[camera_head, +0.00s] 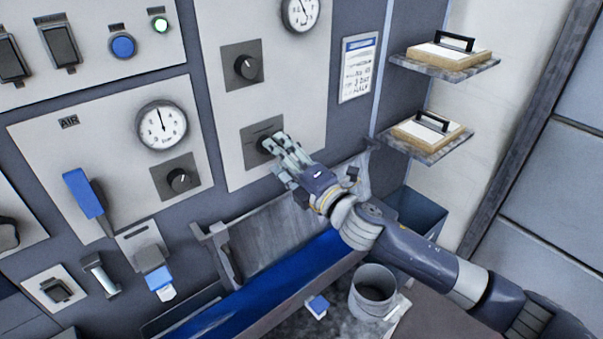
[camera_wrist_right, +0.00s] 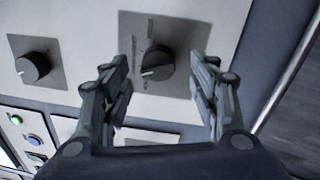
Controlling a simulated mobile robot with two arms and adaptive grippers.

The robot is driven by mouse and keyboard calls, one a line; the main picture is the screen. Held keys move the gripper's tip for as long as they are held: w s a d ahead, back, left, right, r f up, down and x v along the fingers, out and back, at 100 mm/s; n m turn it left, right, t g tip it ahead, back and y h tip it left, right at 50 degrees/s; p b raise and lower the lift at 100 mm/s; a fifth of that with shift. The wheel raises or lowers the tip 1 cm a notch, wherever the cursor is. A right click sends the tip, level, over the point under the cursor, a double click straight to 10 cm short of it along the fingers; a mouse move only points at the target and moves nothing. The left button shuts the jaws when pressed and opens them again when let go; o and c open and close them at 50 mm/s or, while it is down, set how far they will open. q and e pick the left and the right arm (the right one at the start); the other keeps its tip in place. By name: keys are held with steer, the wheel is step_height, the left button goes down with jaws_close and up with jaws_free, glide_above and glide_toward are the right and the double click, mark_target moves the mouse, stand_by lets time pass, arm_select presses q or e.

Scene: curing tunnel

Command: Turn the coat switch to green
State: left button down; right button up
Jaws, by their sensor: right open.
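A black rotary knob (camera_wrist_right: 158,66) on a grey square plate shows in the right wrist view, between my right gripper's fingers with a gap on each side. Its white pointer mark aims toward the picture's left; the plate's print is too small to read, so I cannot confirm it is the coat switch. In the head view this lower knob (camera_head: 265,144) is partly hidden by my right gripper (camera_head: 277,158). The gripper is open and empty, its fingers reaching toward the knob. It also shows in the right wrist view (camera_wrist_right: 161,65). My left gripper is out of view.
A similar knob (camera_head: 246,67) sits above on the same panel, below a gauge. The AIR panel (camera_head: 100,140) at left has a gauge and another knob. A trough (camera_head: 290,260), a grey cup (camera_head: 374,289) and shelves (camera_head: 445,66) with boards are nearby.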

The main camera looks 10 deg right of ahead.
steer(key=v, duration=0.9)
